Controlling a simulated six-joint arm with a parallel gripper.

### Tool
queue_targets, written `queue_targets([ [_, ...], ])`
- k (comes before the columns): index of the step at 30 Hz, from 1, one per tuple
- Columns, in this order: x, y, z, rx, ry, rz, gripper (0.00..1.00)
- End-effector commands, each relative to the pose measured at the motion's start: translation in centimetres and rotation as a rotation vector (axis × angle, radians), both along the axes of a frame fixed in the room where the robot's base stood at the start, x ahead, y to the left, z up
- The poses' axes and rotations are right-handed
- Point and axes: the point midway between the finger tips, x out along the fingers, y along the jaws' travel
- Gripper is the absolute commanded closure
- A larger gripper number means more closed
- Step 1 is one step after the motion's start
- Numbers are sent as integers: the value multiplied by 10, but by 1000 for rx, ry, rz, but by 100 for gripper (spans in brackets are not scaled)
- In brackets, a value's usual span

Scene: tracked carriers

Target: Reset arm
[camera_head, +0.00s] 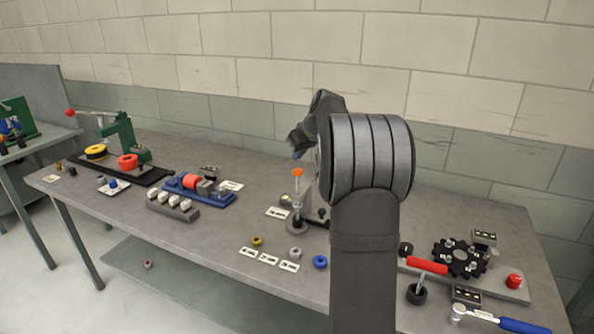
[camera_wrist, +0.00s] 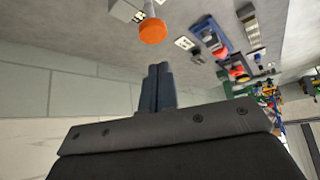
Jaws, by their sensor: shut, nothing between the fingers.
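My gripper (camera_wrist: 158,68) is shut and empty, its two dark fingers side by side in the wrist view. In the head view the gripper (camera_head: 297,152) is raised above the bench, mostly behind my own arm. Below it an orange-topped post (camera_head: 297,173) stands on the grey workbench (camera_head: 215,228). The orange top also shows in the wrist view (camera_wrist: 153,31), beyond the fingertips and apart from them. My arm hides part of the bench's middle.
A green press (camera_head: 122,132) and a blue fixture (camera_head: 200,188) stand on the left. A black toothed wheel (camera_head: 459,258), a red-handled tool (camera_head: 427,265) and a blue-handled hammer (camera_head: 520,326) are on the right. A blue ring (camera_head: 320,262) lies near the front edge. A brick wall runs behind.

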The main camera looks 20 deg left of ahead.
Motion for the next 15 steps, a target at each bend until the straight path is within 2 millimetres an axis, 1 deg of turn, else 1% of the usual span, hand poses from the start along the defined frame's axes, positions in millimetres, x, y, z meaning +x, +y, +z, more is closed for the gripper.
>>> queue_targets([
  [5, 0, 0, -6, -1, 2, 1, 100],
  [12, 0, 0, -29, -1, 2, 0, 100],
  [15, 0, 0, -34, 0, 0, 0, 100],
])
